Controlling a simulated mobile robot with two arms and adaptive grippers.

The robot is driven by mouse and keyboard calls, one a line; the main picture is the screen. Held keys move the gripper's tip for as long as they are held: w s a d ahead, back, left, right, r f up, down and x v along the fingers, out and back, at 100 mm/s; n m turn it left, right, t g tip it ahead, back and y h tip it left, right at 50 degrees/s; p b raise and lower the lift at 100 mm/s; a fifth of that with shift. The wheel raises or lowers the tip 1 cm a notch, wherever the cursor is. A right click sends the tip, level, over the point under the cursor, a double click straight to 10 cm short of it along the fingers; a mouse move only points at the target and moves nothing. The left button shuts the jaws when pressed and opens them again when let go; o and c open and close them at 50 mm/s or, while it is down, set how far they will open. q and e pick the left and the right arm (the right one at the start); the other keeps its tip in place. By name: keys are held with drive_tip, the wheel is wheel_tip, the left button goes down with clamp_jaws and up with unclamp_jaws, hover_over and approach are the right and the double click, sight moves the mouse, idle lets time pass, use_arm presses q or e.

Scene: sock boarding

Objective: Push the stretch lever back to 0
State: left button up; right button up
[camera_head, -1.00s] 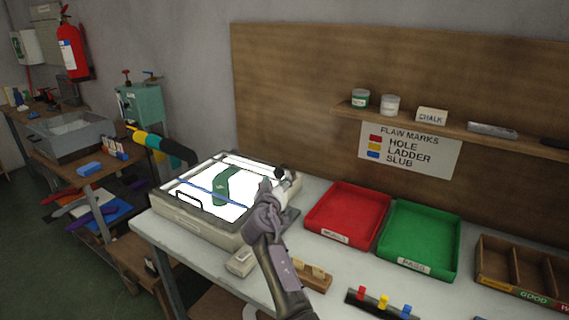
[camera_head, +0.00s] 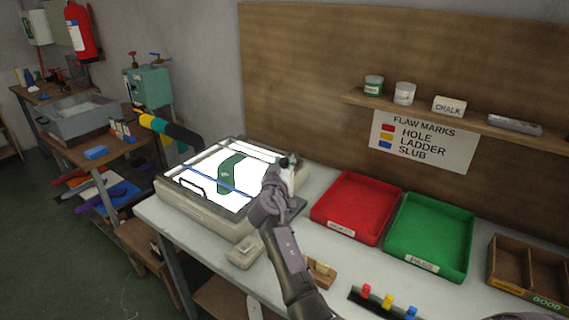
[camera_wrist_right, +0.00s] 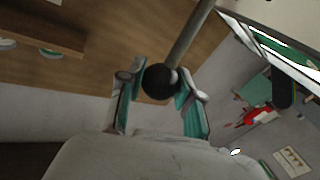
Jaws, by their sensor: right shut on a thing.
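The stretch lever is a grey rod (camera_wrist_right: 190,38) with a round black knob (camera_wrist_right: 159,82) in the right wrist view. My right gripper (camera_wrist_right: 162,88) has its two teal-padded fingers on either side of the knob and is shut on it. In the head view my right gripper (camera_head: 281,174) is at the right end of the lit box (camera_head: 205,224), and its hand hides most of the lever and any scale. A dark green sock (camera_head: 229,172) lies flat on the lit white panel, with a blue bar across it. My left gripper is not in view.
A red tray (camera_head: 353,207) and a green tray (camera_head: 431,237) stand right of the box. A wooden block (camera_head: 320,273) and a rack of coloured markers (camera_head: 388,301) lie near the table's front. A shelf (camera_head: 450,121) runs along the back board.

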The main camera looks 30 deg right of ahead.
clamp_jaws()
drive_tip(key=shift+w+d+r+p, duration=0.15)
drive_tip(key=shift+d+r+p, duration=0.15)
drive_tip(key=shift+p, duration=0.25)
drive_tip(key=w+d+f+m+g+y+p, duration=0.1)
drive_tip(key=w+d+f+g+y+p, duration=0.1)
drive_tip(key=d, duration=0.7)
drive_tip(key=shift+w+d+m+g+y+p, duration=0.4)
drive_tip(key=shift+w+g+y+p, duration=0.3)
drive_tip(key=shift+w+y+p, duration=0.4)
drive_tip(key=shift+s, duration=0.1)
